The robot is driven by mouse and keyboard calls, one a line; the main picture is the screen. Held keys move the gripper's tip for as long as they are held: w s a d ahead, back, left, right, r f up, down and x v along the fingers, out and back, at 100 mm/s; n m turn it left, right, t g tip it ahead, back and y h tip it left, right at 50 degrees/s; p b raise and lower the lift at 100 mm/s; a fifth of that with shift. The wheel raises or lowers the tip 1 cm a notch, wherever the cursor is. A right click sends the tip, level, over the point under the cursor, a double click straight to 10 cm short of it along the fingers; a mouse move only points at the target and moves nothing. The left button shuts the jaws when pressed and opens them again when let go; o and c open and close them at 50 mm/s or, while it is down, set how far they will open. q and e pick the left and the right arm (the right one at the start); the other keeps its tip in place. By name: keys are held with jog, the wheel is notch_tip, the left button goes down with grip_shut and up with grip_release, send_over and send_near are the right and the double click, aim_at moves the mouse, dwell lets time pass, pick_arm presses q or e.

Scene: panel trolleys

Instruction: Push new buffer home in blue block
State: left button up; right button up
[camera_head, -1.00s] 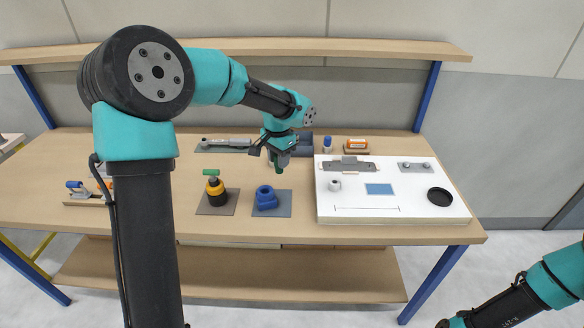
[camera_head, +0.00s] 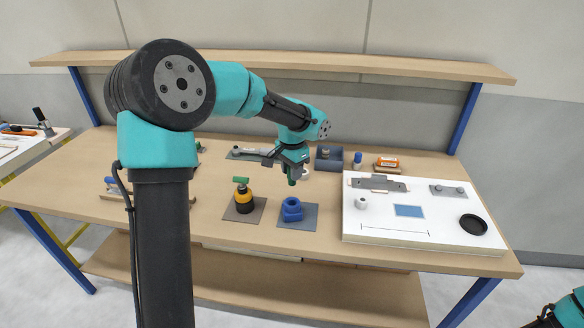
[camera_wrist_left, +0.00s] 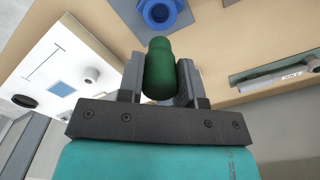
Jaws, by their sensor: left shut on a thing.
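The blue block (camera_head: 291,211) stands on a grey mat on the bench, with a round opening in its top. It also shows at the top edge of the left wrist view (camera_wrist_left: 160,12). My left gripper (camera_head: 292,170) is shut on a green rounded buffer (camera_wrist_left: 159,70), which sits between its two fingers. In the head view the buffer's green end (camera_head: 291,182) points down above and behind the block, apart from it. My right arm shows only at the lower right corner; its jaws cannot be made out.
A white panel (camera_head: 420,246) with fittings lies to the right. A dark blue bin (camera_head: 329,164) and a grey tool (camera_head: 250,153) lie behind. A shelf (camera_head: 300,64) runs above.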

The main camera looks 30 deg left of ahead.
aim_at(292, 185)
pick_arm(q)
jog(key=shift+f, duration=3.25)
jog(key=shift+f, duration=1.85)
jog(key=o, duration=1.2)
jog(key=shift+c, duration=0.2)
jog(key=shift+r, duration=4)
